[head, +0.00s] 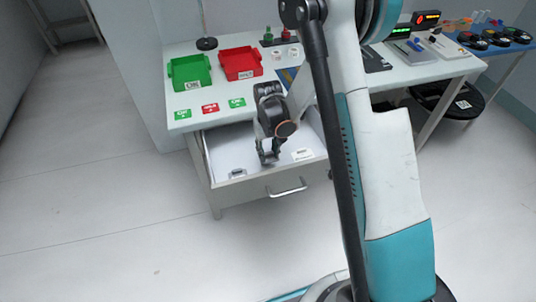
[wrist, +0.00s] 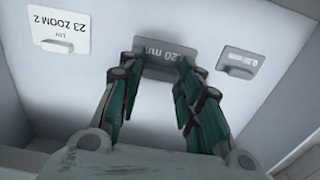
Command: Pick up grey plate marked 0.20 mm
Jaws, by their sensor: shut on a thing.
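The grey plate marked 0.20 mm (wrist: 166,51) shows upside down at the top middle of the wrist view. My gripper (wrist: 157,66) has its two dark green fingers at the two sides of this plate's lower part and is shut on it. In the head view my gripper (head: 268,158) reaches down into the open drawer (head: 225,148). The plate is hidden behind the fingers there. I cannot tell whether the plate is clear of the drawer floor.
A white plate marked 23 ZOOM 2 (wrist: 60,30) and another grey plate (wrist: 240,61) lie in the drawer on either side. The drawer walls stand close around my gripper. A green tray (head: 190,72) and a red tray (head: 240,63) stand on the table above.

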